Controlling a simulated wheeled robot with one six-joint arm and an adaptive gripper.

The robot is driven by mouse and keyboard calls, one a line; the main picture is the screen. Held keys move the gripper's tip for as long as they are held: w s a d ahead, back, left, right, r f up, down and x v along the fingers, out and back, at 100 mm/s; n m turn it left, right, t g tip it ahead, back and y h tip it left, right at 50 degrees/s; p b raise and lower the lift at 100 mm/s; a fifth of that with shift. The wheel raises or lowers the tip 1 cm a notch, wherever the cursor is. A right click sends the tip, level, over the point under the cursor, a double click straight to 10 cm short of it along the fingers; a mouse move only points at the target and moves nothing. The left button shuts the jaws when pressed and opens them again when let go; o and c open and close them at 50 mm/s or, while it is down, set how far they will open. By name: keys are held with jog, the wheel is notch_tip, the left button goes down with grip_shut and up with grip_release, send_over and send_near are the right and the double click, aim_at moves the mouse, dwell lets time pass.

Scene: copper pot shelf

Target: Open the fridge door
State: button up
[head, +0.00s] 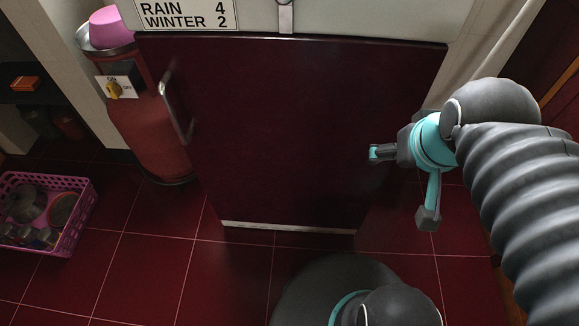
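The fridge (285,130) stands in front of me, with a dark red front in the middle of the head view. A metal handle (177,106) runs upright along the left side of its door. The door looks shut, with no gap or inside showing. My gripper (402,186) is at the right in front of the fridge's right side, with its two teal-and-grey fingers spread wide. It is empty and well away from the handle. Whether it touches the fridge's right edge cannot be told.
A red cylinder (155,135) with a pink bowl (110,28) on top stands close left of the fridge, near the handle. A pink basket (72,235) of pots sits on the floor at left. A RAIN/WINTER sign (185,14) is above. Tiled floor (150,265) before the fridge is clear.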

jog(key=c, duration=0.9)
jog(key=shift+o, duration=0.2)
jog(key=s+a+f+n+h+b, duration=0.1)
jog(key=a+f+n+b, duration=0.2)
jog(key=a+f+n, duration=0.55)
jog(key=s+a+f+n+h+b, duration=0.1)
jog(key=a+f+n+b, duration=0.3)
jog(key=a, duration=0.7)
jog(key=s+a+f+n+h+b, duration=0.1)
jog(key=a+f+n+b, duration=0.25)
jog(key=a+n, duration=0.55)
jog(key=s+a+r+n+t+b, duration=0.15)
jog(key=a+n+t, duration=0.5)
jog(key=a, duration=0.65)
notch_tip(320, 180, up, 12)
jog(key=n+t+b, duration=0.2)
jog(key=n+t, duration=0.4)
send_over(184, 139)
jog(key=shift+w+a+f+g, duration=0.1)
jog(key=shift+w+a+g, duration=0.15)
jog(key=shift+w, duration=0.15)
